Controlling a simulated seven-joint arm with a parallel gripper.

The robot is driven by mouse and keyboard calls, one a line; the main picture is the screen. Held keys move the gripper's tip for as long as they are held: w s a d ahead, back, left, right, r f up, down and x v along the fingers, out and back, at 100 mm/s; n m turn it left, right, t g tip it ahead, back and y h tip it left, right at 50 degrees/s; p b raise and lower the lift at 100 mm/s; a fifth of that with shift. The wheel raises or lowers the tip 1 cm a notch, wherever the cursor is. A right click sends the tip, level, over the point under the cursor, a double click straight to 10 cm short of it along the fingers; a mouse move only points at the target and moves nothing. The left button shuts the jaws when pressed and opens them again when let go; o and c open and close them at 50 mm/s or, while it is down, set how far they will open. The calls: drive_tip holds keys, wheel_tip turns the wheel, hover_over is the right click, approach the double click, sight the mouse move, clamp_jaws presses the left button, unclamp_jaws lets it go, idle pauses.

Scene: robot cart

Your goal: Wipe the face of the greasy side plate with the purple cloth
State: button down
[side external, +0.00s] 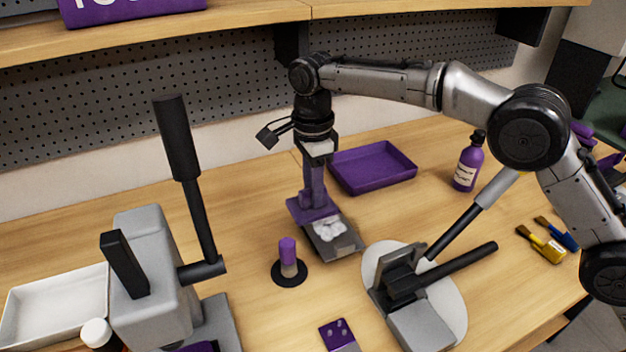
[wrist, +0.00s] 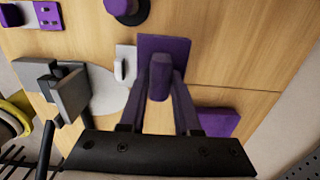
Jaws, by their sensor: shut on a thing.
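My gripper (side external: 314,197) points down near the middle of the bench, its purple fingers shut on the raised grip of the purple cloth. The purple cloth (side external: 300,212) is a flat square with a block-like grip; in the wrist view it lies beyond my fingertips (wrist: 161,88), and the cloth (wrist: 178,48) shows flat. The side plate (side external: 347,246) is a grey rectangle with a whitish smear on its face. The cloth is at the plate's far end, by its edge; I cannot tell whether they touch. In the wrist view the plate (wrist: 119,52) shows left of the cloth, partly hidden.
A purple tray (side external: 405,160) and purple bottle (side external: 468,165) stand behind. A grey machine with a black lever (side external: 150,260) stands left; a black-handled fixture (side external: 420,325) stands front right.

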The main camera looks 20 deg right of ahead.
sight(328, 204)
wheel_tip(328, 204, down, 4)
drive_tip(key=shift+f, duration=0.25)
drive_tip(key=shift+d+f, duration=0.2)
drive_tip(key=shift+f, duration=0.1)
drive_tip(key=shift+d, duration=3.15)
drive_tip(key=shift+a, duration=1.7)
drive_tip(key=shift+f, duration=0.6)
drive_tip(key=shift+a, duration=0.45)
